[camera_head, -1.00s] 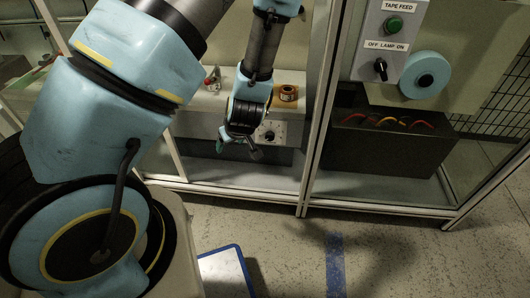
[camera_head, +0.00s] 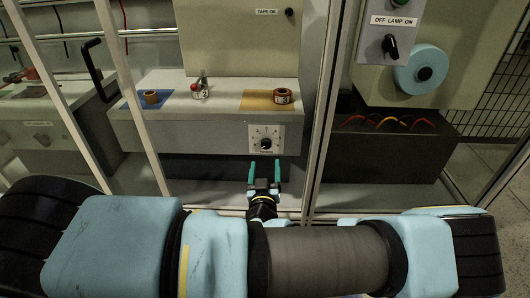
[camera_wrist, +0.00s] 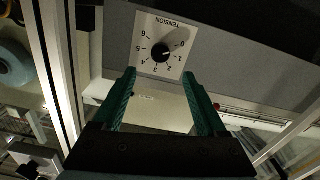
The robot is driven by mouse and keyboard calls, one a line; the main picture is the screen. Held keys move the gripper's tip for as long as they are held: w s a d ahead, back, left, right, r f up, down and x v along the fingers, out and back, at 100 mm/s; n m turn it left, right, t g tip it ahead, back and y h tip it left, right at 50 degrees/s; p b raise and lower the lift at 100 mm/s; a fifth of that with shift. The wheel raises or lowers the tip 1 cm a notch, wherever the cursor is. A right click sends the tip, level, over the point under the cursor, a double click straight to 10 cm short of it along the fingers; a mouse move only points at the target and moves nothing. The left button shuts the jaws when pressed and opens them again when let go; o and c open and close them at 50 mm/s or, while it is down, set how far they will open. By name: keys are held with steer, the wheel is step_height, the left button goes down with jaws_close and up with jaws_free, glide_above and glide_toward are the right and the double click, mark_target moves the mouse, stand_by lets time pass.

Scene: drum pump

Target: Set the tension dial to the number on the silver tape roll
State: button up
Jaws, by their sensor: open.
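The tension dial, a black knob (camera_head: 266,143) on a white numbered plate, is on the front face of the grey bench box. In the wrist view the knob (camera_wrist: 161,53) shows upside down, with numbers 0 to 6 around it; its light mark seems to lie near 1, but I cannot be sure. A small pale roll (camera_head: 201,92), seemingly the silver tape roll, stands on the box top with a label that looks like 2. My gripper (camera_head: 264,172) is open and empty, below and in front of the dial. Its green fingertips (camera_wrist: 158,76) point toward the plate, apart from it.
A brown roll (camera_head: 151,97) stands on a blue patch. An orange-brown roll (camera_head: 283,97), labelled seemingly 3, stands on a yellow patch. A red-topped thing touches or overlaps the pale roll. Frame posts (camera_head: 318,110) flank the opening. A lamp switch (camera_head: 390,47) and blue disc (camera_head: 421,70) are at right.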

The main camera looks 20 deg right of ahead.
mark_target(266, 146)
steer(key=b+x, duration=0.1)
steer(key=x, duration=0.8)
steer(key=shift+w, duration=0.2)
jaws_close()
